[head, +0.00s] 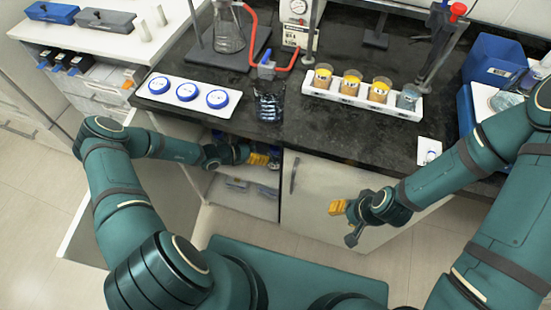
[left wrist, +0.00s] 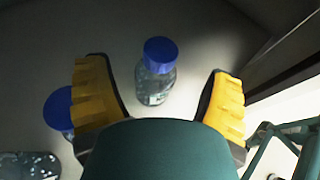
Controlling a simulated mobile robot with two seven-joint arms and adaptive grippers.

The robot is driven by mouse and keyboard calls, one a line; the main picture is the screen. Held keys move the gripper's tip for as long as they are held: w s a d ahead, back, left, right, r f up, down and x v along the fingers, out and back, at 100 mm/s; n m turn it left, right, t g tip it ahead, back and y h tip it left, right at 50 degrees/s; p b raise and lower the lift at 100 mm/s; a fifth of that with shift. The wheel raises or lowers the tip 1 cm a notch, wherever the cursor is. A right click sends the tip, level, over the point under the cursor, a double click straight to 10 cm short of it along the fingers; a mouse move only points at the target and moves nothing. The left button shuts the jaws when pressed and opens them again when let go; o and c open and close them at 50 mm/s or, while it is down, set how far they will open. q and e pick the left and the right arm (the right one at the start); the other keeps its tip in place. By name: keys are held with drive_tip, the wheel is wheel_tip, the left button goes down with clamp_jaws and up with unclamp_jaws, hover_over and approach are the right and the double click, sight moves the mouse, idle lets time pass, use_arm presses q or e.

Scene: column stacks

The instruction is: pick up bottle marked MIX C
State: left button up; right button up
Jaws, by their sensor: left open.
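A clear bottle with a blue cap (left wrist: 157,78) stands between the two yellow fingers of my left gripper (left wrist: 160,100) in the left wrist view, with a gap on each side. Its label is too small to read, so I cannot tell if it says MIX C. A second blue-capped bottle (left wrist: 59,109) is partly hidden behind the left finger. In the head view my left gripper (head: 263,159) reaches into the open cabinet under the counter. My right gripper (head: 342,210) hangs in front of the closed cabinet door, and its opening is unclear.
A clear glass item (left wrist: 28,165) lies at the lower left of the left wrist view. The dark counter (head: 340,140) overhangs the cabinet and carries a white rack (head: 335,95) of jars and a white tray (head: 160,97) of blue-rimmed discs. A cabinet door (head: 325,195) is on the right.

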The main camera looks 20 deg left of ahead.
sight(273, 147)
use_arm(q)
drive_tip(key=b+x, duration=0.1)
drive_tip(key=x, duration=0.2)
drive_tip(key=f+b+x, duration=0.1)
drive_tip(key=x, duration=0.2)
drive_tip(key=shift+s+a+r, duration=0.1)
drive_tip(key=shift+s, duration=0.15)
drive_tip(key=shift+w+d, duration=0.3)
drive_tip(key=shift+w, duration=0.1)
drive_tip(key=c, duration=1.4)
